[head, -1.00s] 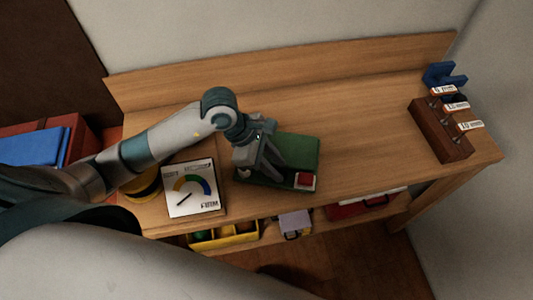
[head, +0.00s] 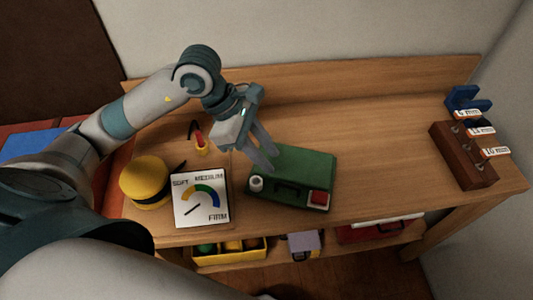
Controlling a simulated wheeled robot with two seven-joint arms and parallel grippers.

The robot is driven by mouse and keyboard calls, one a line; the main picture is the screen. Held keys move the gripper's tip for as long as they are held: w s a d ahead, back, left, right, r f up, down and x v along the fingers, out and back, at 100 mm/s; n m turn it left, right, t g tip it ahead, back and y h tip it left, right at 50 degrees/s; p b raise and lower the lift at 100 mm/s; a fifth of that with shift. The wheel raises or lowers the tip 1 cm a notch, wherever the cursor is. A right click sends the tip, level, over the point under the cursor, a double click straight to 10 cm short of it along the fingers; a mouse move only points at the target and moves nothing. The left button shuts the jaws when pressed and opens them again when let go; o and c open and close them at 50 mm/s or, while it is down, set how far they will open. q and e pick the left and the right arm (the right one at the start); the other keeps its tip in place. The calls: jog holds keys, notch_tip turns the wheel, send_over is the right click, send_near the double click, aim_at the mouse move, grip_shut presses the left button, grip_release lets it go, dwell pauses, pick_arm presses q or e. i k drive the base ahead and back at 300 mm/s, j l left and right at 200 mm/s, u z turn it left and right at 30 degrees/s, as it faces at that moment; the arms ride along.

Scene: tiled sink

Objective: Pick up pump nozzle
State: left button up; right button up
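A small tool with a red tip and yellow base (head: 200,140) stands at the back left of the bench, with a thin black line beside it; it may be the pump nozzle, but I cannot tell for sure. A green pump-like box (head: 305,163) lies at the bench middle, with a grey cylinder (head: 256,184) at its left front and a red button (head: 319,198) at its right front. My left gripper (head: 269,160) is above the back left of the green box, fingers pointing down and apart, with nothing seen between them. My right gripper is out of view.
A gauge card marked soft, medium, firm (head: 200,198) lies left of the box, next to a yellow round container with a dark band (head: 146,182). A brown rack with labelled tags (head: 465,160) and a blue holder (head: 468,98) stand at right. Bench space between is clear.

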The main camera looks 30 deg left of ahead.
aim_at(199, 137)
jog(key=u, duration=1.4)
